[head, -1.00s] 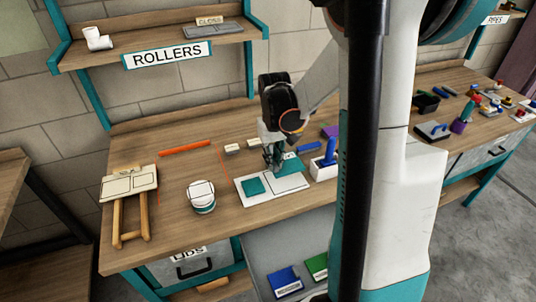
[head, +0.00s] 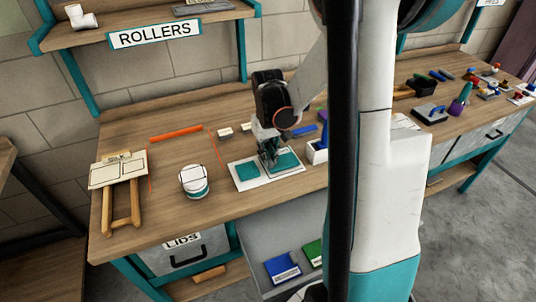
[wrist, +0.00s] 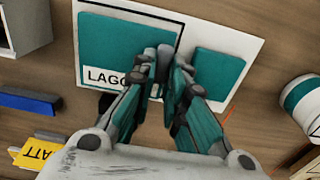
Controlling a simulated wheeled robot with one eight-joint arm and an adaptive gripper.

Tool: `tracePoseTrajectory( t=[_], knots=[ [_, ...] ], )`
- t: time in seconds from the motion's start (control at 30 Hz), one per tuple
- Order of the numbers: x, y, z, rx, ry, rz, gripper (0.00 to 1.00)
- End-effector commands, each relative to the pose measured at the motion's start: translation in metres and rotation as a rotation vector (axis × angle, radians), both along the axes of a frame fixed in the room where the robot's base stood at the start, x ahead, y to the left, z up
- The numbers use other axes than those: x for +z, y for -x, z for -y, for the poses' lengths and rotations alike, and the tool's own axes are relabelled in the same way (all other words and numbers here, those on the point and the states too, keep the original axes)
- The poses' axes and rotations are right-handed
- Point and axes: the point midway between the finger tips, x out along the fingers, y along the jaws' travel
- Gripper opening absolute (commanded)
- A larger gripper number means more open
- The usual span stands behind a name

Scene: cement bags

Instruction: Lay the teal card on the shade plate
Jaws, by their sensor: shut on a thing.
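The teal card (head: 285,160), with a white label starting "LAGO" in the wrist view (wrist: 122,42), is flat over the right half of the white shade plate (head: 250,185). A smaller teal square (head: 247,171) is on the plate's left half, and both show in the wrist view, the square (wrist: 218,72) right of the card. My gripper (head: 271,162) points down at the card, its fingers (wrist: 163,68) closed at the card's labelled edge. The fingers hide the label's end. I cannot tell whether the card touches the plate.
A white-and-teal pot (head: 194,183) stands left of the plate. A white holder (head: 317,154) with a blue-handled tool stands close on the right. A blue bar (wrist: 30,102) and a yellow tag (wrist: 38,153) lie nearby. Bare bench lies between pot and plate.

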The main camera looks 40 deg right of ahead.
Motion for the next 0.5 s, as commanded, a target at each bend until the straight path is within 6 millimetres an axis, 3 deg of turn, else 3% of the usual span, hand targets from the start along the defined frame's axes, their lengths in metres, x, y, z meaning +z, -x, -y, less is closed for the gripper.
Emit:
tracePoseTrajectory(
  t=[0.5],
  knots=[
    [-0.0067, -0.0001, 0.0, 0.0, 0.0, 0.0, 0.0]
  ],
)
